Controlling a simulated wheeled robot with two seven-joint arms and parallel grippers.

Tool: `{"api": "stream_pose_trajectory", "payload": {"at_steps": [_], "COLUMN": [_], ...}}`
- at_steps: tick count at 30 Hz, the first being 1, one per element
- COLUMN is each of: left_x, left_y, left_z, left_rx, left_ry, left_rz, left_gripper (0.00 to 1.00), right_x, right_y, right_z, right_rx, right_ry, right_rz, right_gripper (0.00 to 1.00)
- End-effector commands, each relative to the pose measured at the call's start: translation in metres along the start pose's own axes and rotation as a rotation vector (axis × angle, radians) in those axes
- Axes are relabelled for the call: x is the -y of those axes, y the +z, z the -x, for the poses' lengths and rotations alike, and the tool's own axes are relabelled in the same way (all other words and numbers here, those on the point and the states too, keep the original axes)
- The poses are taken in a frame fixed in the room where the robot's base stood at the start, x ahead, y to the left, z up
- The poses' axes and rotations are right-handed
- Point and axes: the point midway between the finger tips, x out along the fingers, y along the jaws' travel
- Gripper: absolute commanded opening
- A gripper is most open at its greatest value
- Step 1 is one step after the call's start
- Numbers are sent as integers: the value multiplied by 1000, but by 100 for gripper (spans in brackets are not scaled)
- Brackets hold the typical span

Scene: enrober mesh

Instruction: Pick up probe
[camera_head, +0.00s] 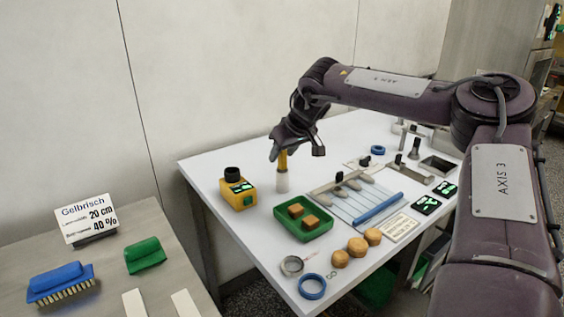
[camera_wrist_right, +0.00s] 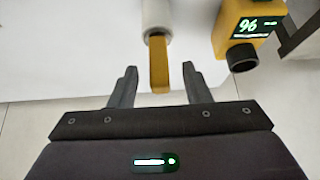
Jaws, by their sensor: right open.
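The probe (camera_head: 283,161) is a slim yellow rod standing upright in a white cylindrical holder (camera_head: 282,183) on the white table, left of its middle. In the right wrist view the yellow probe (camera_wrist_right: 159,76) shows between my fingers, with the white holder (camera_wrist_right: 156,16) beyond it. My right gripper (camera_head: 281,152) is at the probe's upper part. Its two fingers (camera_wrist_right: 156,88) are apart, one on each side of the probe, with a gap on both sides. My left gripper is not in view.
A yellow meter with a black knob (camera_head: 238,190) stands close left of the holder; the wrist view shows its lit display (camera_wrist_right: 244,25). A green tray with brown cubes (camera_head: 304,230) is in front. A blue brush (camera_head: 60,281) lies on the left table.

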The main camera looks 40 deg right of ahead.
Motion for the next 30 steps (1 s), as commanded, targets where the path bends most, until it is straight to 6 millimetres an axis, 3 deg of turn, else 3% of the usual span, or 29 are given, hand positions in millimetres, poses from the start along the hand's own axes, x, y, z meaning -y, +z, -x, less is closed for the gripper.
{"api": "stream_pose_trajectory", "payload": {"at_steps": [3, 11, 21, 30], "left_x": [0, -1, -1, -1], "left_y": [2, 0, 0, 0], "left_z": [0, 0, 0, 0], "left_rx": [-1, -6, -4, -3], "left_ry": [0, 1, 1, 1], "left_rz": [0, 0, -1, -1], "left_gripper": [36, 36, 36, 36], "right_x": [0, 0, 0, 0], "right_y": [0, 0, 0, -1], "right_z": [-10, -12, -12, -11], "right_rx": [1, -1, -1, -2], "right_ry": [0, 0, 0, 0], "right_rz": [0, 0, 1, 1], "right_gripper": [44, 44, 0, 0]}}
